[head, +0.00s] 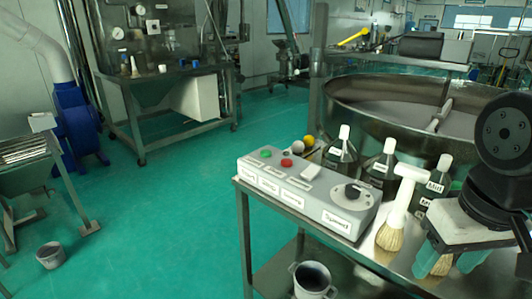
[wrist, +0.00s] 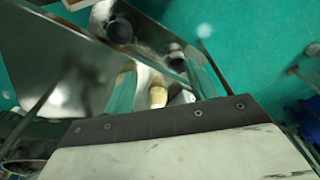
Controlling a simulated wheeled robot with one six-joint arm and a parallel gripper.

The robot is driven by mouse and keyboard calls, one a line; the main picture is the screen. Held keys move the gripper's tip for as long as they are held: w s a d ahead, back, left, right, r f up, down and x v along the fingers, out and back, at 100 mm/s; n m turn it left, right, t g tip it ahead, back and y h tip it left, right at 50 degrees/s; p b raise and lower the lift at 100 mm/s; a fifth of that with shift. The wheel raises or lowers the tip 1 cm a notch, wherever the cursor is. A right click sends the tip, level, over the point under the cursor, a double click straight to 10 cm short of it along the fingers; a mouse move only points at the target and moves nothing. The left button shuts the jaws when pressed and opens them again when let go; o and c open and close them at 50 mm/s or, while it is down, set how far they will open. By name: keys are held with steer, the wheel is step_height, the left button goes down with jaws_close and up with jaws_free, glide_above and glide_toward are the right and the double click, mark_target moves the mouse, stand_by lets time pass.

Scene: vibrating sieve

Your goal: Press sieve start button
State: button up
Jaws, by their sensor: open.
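The control box (head: 300,190) is a light grey panel on the steel table at the centre of the head view. It has a green button (head: 266,153) at its far left end, a red button (head: 286,163), a white switch (head: 311,172) and a black knob (head: 352,192) labelled "Speed". Which button is the start is too small to read. My gripper (head: 447,262), with teal fingers, points down over the table at the right, well apart from the box. It is open. The wrist view shows both fingers of my gripper (wrist: 163,82); the buttons do not show there.
A white-handled brush (head: 390,238) and several dark bottles (head: 381,165) with white caps stand right of the box. The large round steel sieve (head: 345,112) is behind them. A grey bucket (head: 313,278) sits below the table edge. Green floor at left is mostly clear.

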jaws_close()
stand_by(1.8)
